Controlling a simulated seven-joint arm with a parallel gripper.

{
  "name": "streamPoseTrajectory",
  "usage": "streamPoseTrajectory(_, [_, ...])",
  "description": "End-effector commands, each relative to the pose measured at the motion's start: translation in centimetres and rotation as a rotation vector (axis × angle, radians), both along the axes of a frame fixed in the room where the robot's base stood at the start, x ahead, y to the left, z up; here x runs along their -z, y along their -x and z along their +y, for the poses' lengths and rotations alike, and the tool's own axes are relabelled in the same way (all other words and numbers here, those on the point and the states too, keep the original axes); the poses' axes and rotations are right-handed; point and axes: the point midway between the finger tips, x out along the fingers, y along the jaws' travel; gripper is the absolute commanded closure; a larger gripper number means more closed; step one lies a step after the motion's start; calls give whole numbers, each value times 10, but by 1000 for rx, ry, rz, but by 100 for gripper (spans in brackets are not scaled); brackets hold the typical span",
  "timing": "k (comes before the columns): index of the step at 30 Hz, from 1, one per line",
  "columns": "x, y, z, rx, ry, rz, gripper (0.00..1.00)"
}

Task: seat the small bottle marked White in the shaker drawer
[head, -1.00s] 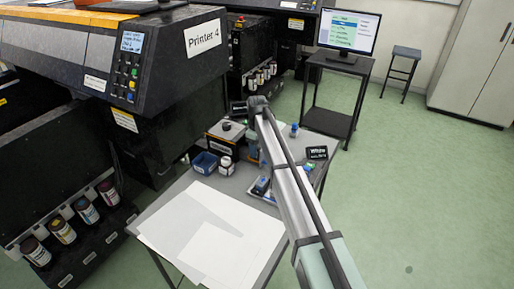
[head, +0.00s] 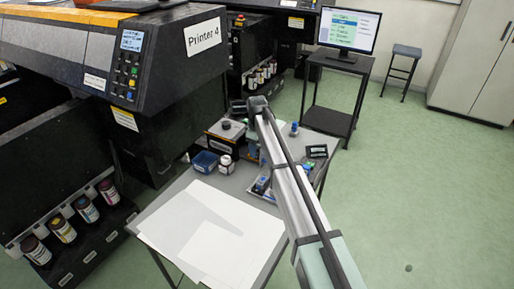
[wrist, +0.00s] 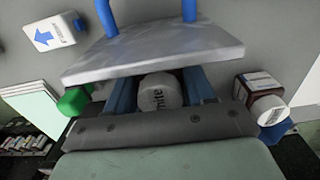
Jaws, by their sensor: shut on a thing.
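In the wrist view my gripper (wrist: 160,92) is shut around a bottle with a round white cap (wrist: 158,93). The letters "hite" show on the cap; the bottle's body is hidden below it. A pale grey slab with two blue uprights (wrist: 152,52) lies just beyond the fingers. In the head view my arm hides the gripper and the held bottle. A black box with a round knob (head: 227,130), perhaps the shaker, stands at the back of the table. I cannot make out its drawer or whether the bottle touches anything.
A blue bin (head: 205,162), a blue-capped bottle (head: 294,129) and a small black sign (head: 317,151) stand on the table. White sheets (head: 212,232) cover its front.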

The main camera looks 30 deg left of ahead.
Motion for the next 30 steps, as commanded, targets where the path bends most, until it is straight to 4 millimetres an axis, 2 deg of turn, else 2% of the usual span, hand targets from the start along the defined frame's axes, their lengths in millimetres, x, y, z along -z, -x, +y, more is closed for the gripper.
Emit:
streamPoseTrajectory(8, [0,0,0,0,0,0,82])
streamPoseTrajectory(9, [0,0,0,0,0,0,46])
streamPoseTrajectory(18, [0,0,0,0,0,0,17])
streamPoseTrajectory(23, [0,0,0,0,0,0,17])
streamPoseTrajectory(28, [0,0,0,0,0,0,2])
streamPoseTrajectory(30, [0,0,0,0,0,0,0])
